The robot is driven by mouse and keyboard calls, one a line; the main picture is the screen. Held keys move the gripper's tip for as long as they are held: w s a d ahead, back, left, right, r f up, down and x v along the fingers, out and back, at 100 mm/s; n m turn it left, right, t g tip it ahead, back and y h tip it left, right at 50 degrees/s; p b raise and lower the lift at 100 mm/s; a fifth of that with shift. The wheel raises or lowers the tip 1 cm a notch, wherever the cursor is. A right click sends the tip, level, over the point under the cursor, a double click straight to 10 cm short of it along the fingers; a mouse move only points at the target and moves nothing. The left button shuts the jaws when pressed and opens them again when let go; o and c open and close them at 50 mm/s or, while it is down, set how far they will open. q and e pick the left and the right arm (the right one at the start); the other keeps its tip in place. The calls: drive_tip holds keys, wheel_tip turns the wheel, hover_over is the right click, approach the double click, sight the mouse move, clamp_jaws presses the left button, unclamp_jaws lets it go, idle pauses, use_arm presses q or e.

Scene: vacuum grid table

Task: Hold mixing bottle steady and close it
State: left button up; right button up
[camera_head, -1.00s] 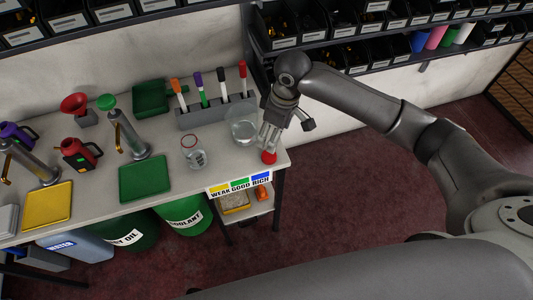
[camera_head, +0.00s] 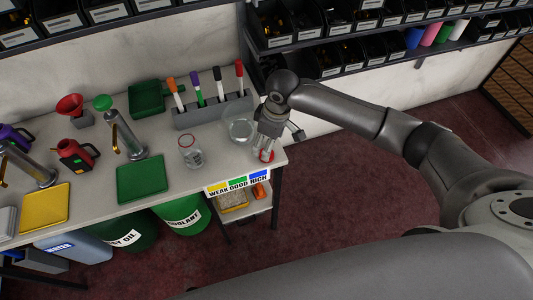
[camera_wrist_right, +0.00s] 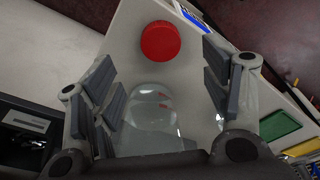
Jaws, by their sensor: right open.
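A red round cap (camera_head: 268,156) lies on the table near its right front corner; it also shows in the right wrist view (camera_wrist_right: 160,41). A clear glass bottle (camera_head: 190,151) stands upright on the table, left of the cap, with nothing on its top. My right gripper (camera_head: 264,149) points down at the cap, its fingers just above or around it. In the right wrist view its fingers (camera_wrist_right: 161,60) are spread apart, with the cap near the gap between their tips. I cannot tell whether they touch it. My left gripper is out of view.
A round clear glass vessel (camera_head: 241,131) stands close to my right gripper; glass shows between the fingers in the wrist view (camera_wrist_right: 153,112). A grey holder (camera_head: 213,112) with several coloured markers is behind. A green tray (camera_head: 141,180) lies left of the bottle. The table's right edge is near the cap.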

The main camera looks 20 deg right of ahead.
drive_tip(key=shift+f, duration=0.1)
wheel_tip(320, 180, down, 5)
drive_tip(key=shift+a+p, duration=0.15)
drive_tip(key=shift+p, duration=0.25)
drive_tip(key=c, duration=0.8)
